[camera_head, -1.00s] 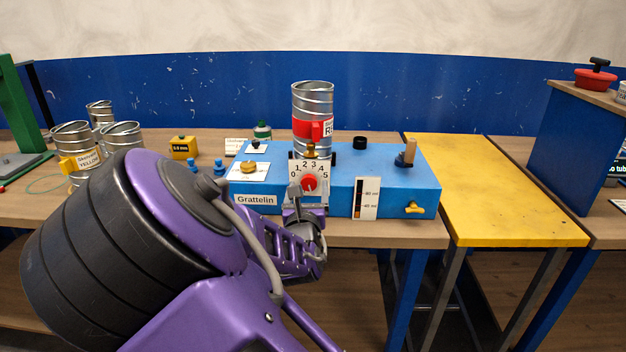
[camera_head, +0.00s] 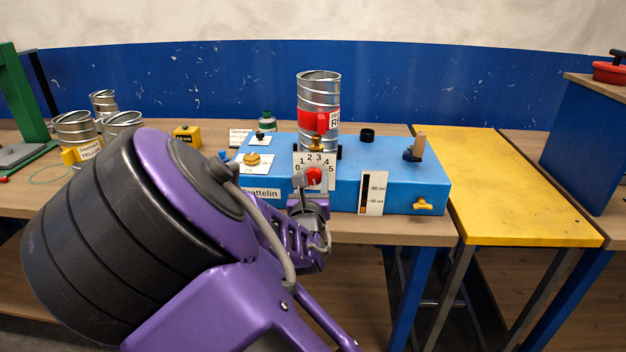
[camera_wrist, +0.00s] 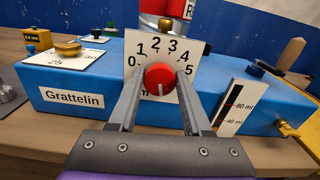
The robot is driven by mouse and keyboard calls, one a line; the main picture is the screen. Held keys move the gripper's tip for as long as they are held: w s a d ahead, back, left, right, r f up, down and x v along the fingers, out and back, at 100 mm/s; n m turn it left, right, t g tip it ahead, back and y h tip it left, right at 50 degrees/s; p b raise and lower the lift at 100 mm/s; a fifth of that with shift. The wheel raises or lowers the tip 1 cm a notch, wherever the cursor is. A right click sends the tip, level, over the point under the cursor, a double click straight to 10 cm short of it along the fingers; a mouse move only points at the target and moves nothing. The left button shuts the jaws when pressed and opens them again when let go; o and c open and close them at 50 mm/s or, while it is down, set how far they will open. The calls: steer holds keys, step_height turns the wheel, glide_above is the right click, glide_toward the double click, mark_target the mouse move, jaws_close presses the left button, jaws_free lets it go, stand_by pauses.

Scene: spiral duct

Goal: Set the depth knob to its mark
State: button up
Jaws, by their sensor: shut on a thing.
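The depth knob is a round red knob (camera_head: 314,175) on a white dial plate (camera_head: 301,159) numbered 0 to 5, on the front of the blue Grattelin machine (camera_head: 345,190). In the wrist view the red knob (camera_wrist: 159,78) sits between the two grey fingers of my gripper (camera_wrist: 160,80), which is shut on it from left and right. A short white line shows low on the knob's face, pointing downward. I cannot make out a separate target mark on the dial. The fingers cover parts of the dial's lower sides.
A metal duct with a red band (camera_head: 318,95) stands behind the dial. A brass knob (camera_head: 252,159) is left of it, and a scale plate (camera_head: 373,192) and yellow tap (camera_head: 423,204) are to the right. A clear yellow table (camera_head: 520,190) stands at right.

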jaws_close()
steer(key=shift+r, duration=0.1)
